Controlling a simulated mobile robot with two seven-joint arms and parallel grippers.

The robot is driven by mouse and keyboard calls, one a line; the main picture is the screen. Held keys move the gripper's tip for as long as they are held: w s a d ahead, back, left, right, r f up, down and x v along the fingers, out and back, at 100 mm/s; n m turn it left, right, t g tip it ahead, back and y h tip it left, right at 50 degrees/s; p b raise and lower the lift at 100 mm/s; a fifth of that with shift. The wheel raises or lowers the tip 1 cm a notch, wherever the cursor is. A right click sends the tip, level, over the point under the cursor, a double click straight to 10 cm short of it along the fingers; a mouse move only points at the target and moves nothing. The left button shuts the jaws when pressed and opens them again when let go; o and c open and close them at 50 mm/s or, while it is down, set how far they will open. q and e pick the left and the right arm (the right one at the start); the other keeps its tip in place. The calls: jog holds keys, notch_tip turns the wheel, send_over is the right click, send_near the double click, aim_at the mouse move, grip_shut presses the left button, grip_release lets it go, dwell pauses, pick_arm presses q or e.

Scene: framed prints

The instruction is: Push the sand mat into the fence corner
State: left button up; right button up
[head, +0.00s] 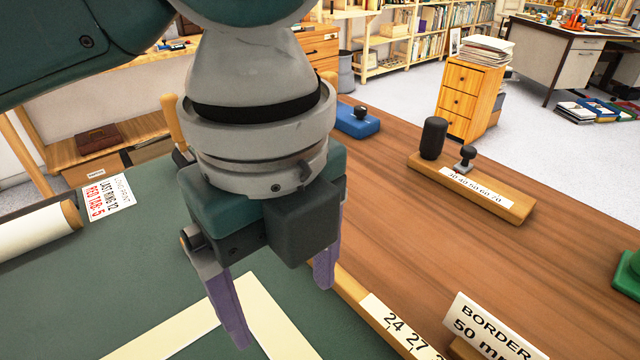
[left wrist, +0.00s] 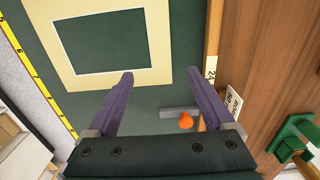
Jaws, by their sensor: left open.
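The sand mat (head: 262,302) is a flat cream, frame-shaped piece lying on the green work surface, partly hidden by my left gripper in the head view. In the left wrist view the sand mat (left wrist: 158,40) shows more fully, with a dark green opening. My left gripper (head: 282,312) is open, its purple fingers pointing down over the mat's corner area; I cannot tell whether they touch it. In the left wrist view its fingertips (left wrist: 147,74) are apart and empty near the mat's near edge. The wooden fence (left wrist: 212,42) with number labels runs along the right. My right gripper is not in view.
A grey bar (left wrist: 180,110) with an orange knob (left wrist: 186,121) lies near the fence. A "BORDER" sign (head: 488,330) and a wooden block with a black knob (head: 500,196) stand on the brown tabletop. A white roll (head: 30,230) lies at left. Green surface shows between.

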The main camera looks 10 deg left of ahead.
aim_at(292, 355)
pick_arm(q)
notch_tip(292, 355, down, 10)
jog(key=shift+r+b, duration=0.25)
jog(key=shift+b, duration=0.6)
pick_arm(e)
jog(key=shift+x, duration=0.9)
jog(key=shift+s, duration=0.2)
pick_arm(q)
grip_shut()
